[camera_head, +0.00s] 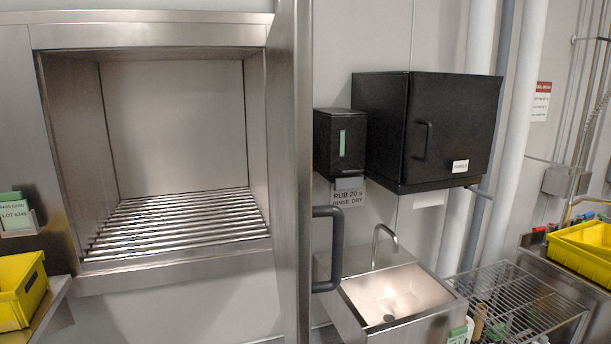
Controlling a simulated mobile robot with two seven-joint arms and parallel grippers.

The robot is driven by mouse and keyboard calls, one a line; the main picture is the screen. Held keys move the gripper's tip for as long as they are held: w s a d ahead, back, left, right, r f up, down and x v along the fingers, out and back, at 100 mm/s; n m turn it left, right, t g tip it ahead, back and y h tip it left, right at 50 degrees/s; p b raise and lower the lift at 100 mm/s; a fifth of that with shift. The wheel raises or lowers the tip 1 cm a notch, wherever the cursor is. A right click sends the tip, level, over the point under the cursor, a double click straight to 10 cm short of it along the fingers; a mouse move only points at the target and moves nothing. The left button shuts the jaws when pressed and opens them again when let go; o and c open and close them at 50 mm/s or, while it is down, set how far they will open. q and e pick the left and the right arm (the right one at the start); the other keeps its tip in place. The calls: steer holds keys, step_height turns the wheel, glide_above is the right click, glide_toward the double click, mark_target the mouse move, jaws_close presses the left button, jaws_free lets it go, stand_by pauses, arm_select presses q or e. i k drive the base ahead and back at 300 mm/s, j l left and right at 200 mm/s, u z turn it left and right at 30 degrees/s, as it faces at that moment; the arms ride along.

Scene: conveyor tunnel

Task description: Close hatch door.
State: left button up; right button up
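The hatch opening (175,130) is a steel-framed recess at the left, with a floor of metal rollers (180,222). It stands open and looks empty. The hatch door (302,120) appears as a tall steel panel at the right side of the opening, swung out towards me and seen nearly edge-on. A dark bar handle (337,250) sticks out from its right side, low down. Most of the door's face is hidden by the angle. Neither of my grippers is in view.
A steel sink (390,295) with a curved tap stands right of the door. A black dispenser (340,143) and a shut black cabinet (430,130) hang above it. A wire rack (520,300) and yellow bins (588,250) are at the right. Another yellow bin (22,290) is at lower left.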

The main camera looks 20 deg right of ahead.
mark_target(289, 46)
steer(key=l, duration=0.9)
steer(key=i, duration=0.55)
steer(key=k+l, duration=0.55)
steer(key=k+l+u, duration=0.1)
steer(key=k+l, duration=0.5)
steer(key=k, duration=0.2)
steer(key=i+j, duration=0.35)
steer(key=i+z, duration=0.05)
